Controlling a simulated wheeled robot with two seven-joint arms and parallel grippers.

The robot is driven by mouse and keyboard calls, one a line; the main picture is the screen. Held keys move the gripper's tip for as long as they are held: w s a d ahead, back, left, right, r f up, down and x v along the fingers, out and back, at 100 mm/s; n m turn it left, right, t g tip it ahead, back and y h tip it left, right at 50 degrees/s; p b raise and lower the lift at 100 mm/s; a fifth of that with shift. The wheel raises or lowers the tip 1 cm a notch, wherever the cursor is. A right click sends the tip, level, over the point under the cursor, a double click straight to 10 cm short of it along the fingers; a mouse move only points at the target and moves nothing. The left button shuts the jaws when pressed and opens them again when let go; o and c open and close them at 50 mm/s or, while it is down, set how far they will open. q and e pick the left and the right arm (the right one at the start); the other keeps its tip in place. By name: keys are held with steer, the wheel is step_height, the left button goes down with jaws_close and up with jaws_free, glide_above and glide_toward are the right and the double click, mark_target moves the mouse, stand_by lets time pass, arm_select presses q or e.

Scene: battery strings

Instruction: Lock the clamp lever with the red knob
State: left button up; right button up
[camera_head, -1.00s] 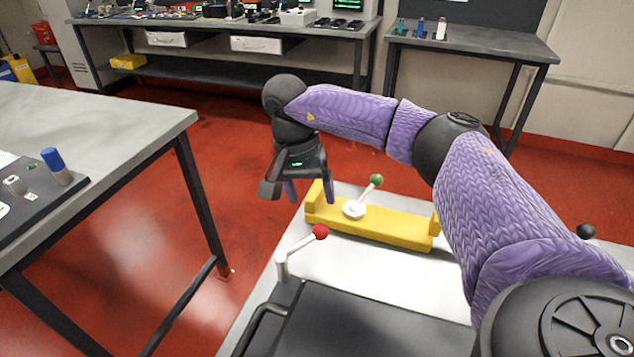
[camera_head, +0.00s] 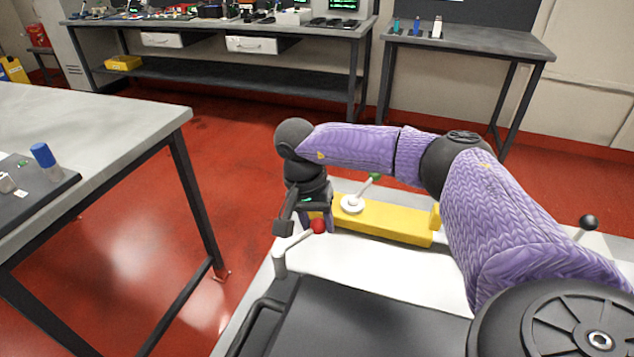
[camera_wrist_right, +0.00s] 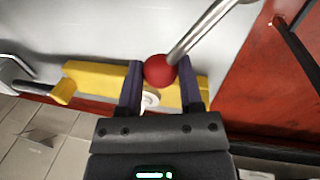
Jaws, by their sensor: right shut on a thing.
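In the right wrist view the red knob (camera_wrist_right: 158,69) lies between the two fingers (camera_wrist_right: 162,75), and the lever (camera_wrist_right: 205,28) runs off to the upper right. My left gripper is not in view.
A yellow bracket (camera_head: 385,222) with a second lever and green knob (camera_head: 375,178) lies just behind. A black knob (camera_head: 589,221) stands at the right. A dark case (camera_head: 370,320) with a handle fills the front. A grey table (camera_head: 100,125) stands at the left.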

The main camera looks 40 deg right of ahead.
jaws_close()
stand_by(0.4)
stand_by(0.6)
